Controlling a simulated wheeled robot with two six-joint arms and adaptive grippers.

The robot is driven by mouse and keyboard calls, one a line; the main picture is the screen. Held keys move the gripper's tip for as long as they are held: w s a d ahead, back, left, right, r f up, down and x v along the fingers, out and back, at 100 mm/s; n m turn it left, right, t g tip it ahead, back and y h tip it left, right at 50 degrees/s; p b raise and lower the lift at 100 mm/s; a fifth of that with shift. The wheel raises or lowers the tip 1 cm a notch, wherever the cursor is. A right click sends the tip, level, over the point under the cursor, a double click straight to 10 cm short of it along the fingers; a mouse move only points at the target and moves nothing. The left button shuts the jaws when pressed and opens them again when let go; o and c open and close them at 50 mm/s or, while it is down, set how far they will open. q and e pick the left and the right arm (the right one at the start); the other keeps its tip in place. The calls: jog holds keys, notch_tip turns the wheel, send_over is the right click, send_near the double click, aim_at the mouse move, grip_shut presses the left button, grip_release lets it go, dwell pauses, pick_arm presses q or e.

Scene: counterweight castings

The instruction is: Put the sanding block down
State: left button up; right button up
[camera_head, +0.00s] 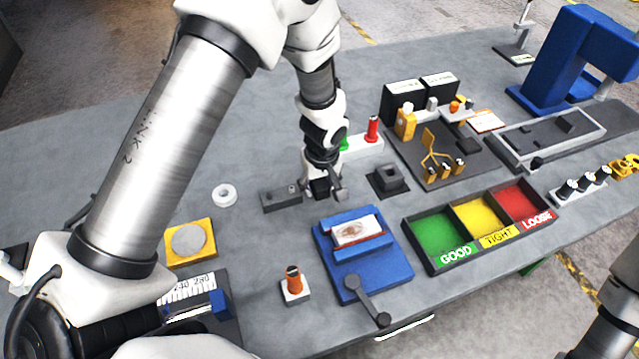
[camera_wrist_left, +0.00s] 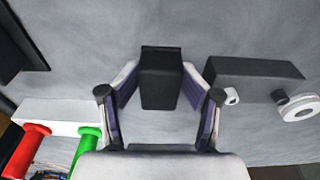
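My left gripper (camera_head: 322,190) is low over the middle of the grey bench, pointing down. In the left wrist view, its two fingers (camera_wrist_left: 160,82) lie along both sides of a dark, box-shaped block (camera_wrist_left: 160,80), which I take for the sanding block. The fingers appear shut on it. In the head view the block is mostly hidden by the gripper. Whether its underside touches the bench is unclear. My right gripper is out of view; only part of my right arm shows at the right edge.
A dark grey bar (camera_head: 282,201) lies just left of the gripper, and a dark square holder (camera_head: 387,181) stands to its right. A blue vise-like fixture (camera_head: 372,272) is in front. A white stand with red and green pieces (camera_head: 362,147) is behind. Sorting tray (camera_head: 413,238) stands right.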

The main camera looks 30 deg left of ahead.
aim_at(322, 186)
pick_arm(q)
jog(key=shift+s+f, duration=0.15)
jog(key=shift+r+p, duration=0.6)
jog(key=shift+p, duration=0.05)
notch_tip(322, 186, up, 12)
jog(key=d+b, duration=0.1)
jog(key=shift+s+b, duration=0.35)
jog(key=shift+b, duration=0.05)
